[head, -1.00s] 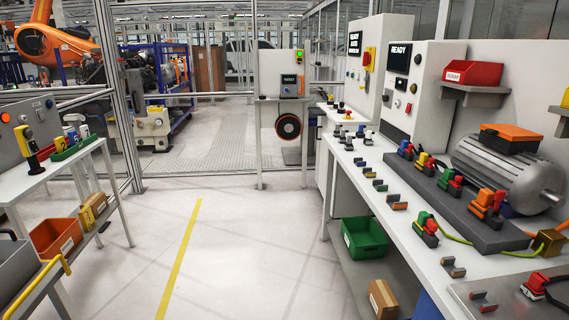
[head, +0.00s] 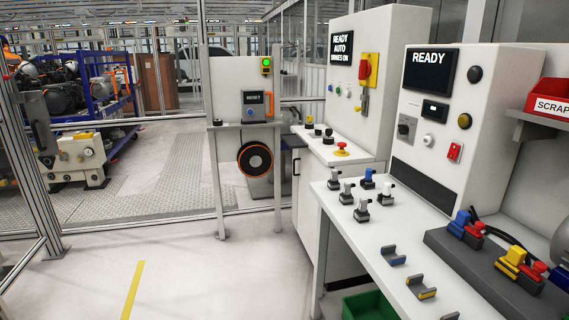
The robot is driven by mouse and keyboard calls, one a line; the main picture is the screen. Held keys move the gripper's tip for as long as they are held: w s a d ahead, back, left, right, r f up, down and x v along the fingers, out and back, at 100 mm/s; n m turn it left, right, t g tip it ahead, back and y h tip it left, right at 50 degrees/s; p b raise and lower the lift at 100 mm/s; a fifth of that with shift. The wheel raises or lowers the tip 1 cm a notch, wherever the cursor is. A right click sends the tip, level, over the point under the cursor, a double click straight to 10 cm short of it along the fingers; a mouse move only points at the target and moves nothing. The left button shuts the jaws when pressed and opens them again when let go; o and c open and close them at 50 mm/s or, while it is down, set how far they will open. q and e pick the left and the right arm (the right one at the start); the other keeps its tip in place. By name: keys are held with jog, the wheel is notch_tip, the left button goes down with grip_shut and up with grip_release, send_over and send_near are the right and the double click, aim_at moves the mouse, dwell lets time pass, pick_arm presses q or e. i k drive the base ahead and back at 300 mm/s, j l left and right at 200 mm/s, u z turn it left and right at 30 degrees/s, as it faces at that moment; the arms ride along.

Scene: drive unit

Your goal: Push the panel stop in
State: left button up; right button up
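A red mushroom button on a yellow base (head: 341,149), which looks like the panel stop, sits on the sloped console (head: 325,146) of the far white cabinet. Its red cap stands above the yellow collar; I cannot tell from here whether it is in or out. The cabinet's screen (head: 342,46) reads READY, AUTO, DRIVES ON. A red handle on a yellow plate (head: 367,70) is on the cabinet's front. Neither of my grippers is in view.
A nearer cabinet (head: 433,128) reads READY. The white bench (head: 385,248) before it bears several connectors and clips. The floor (head: 190,275) to the left is clear.

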aim_at(341, 145)
jog(key=i+j+z, duration=0.6)
jog(key=i, duration=0.25)
jog(key=i+z, duration=0.1)
jog(key=z, duration=0.25)
jog(key=i+z, duration=0.1)
jog(key=z, duration=0.25)
jog(key=i+j+z, duration=0.25)
jog(key=i+j, duration=0.25)
jog(key=i+j+z, duration=0.15)
jog(key=j, duration=0.3)
jog(key=i+j+z, duration=0.1)
jog(key=i+j, duration=0.15)
jog(key=i+j+z, duration=0.15)
jog(key=j, duration=0.35)
jog(key=i+j, duration=0.2)
jog(key=j, duration=0.15)
jog(key=i+j, duration=0.15)
jog(key=j, duration=0.2)
